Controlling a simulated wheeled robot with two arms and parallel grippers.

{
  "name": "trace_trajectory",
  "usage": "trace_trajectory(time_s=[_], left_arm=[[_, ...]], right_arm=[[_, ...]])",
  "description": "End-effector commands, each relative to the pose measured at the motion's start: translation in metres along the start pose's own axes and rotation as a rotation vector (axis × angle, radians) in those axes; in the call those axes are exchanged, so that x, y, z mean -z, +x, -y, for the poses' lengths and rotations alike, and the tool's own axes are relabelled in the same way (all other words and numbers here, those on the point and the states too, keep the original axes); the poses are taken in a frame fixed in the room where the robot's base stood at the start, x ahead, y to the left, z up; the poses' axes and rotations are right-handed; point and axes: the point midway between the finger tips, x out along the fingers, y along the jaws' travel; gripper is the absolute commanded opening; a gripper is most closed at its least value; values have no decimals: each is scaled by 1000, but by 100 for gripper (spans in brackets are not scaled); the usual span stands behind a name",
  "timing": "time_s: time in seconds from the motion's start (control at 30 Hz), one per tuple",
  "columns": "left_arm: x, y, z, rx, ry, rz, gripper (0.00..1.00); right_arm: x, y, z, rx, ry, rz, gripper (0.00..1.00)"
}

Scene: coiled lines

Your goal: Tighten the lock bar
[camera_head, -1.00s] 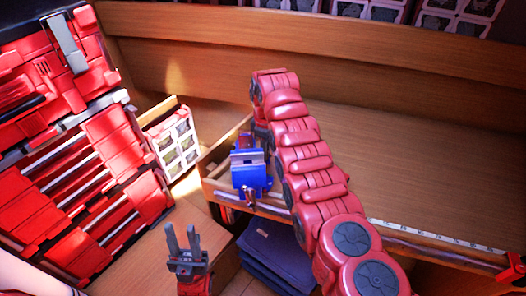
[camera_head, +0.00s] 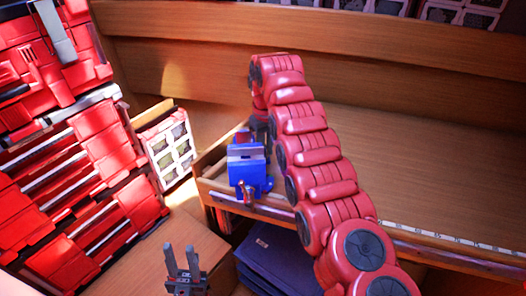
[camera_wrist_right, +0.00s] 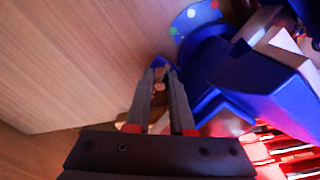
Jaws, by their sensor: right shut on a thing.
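A blue vise (camera_head: 248,172) stands at the left end of the wooden workbench, with a grey jaw on top and a reddish handle at its front. My right arm reaches down to its far side, where the right gripper is mostly hidden in the head view. In the right wrist view the vise (camera_wrist_right: 265,85) is close on the right. My right gripper (camera_wrist_right: 161,74) is shut on a small part beside the vise base; it appears to be the lock bar, mostly hidden between the fingertips. My left gripper (camera_head: 181,247) is open and empty, low in front of the bench.
A red tool cabinet (camera_head: 75,165) fills the left side. A pale organizer case (camera_head: 170,148) stands behind, beside the bench. Dark blue folded cloth or boxes (camera_head: 275,258) lie below the bench edge. The bench top (camera_head: 400,165) right of my arm is clear.

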Motion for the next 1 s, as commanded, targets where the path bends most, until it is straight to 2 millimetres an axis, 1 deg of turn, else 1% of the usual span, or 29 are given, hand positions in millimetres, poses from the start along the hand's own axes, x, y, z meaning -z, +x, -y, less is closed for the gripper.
trace_trajectory(time_s=[0.03,0.57,0.6,0.73,0.77,1.0], left_arm=[[0,-2,0,0,0,0,37],[0,-2,0,0,0,0,37],[0,-2,0,0,0,0,37],[0,-2,0,0,0,0,37],[0,-2,0,0,0,0,37],[0,-2,0,0,0,0,37]], right_arm=[[-1,2,2,3,9,6,0],[0,1,2,4,34,6,0],[0,1,2,4,34,5,26],[0,1,2,3,34,4,50],[0,1,2,3,34,4,51],[1,0,3,4,31,2,51]])
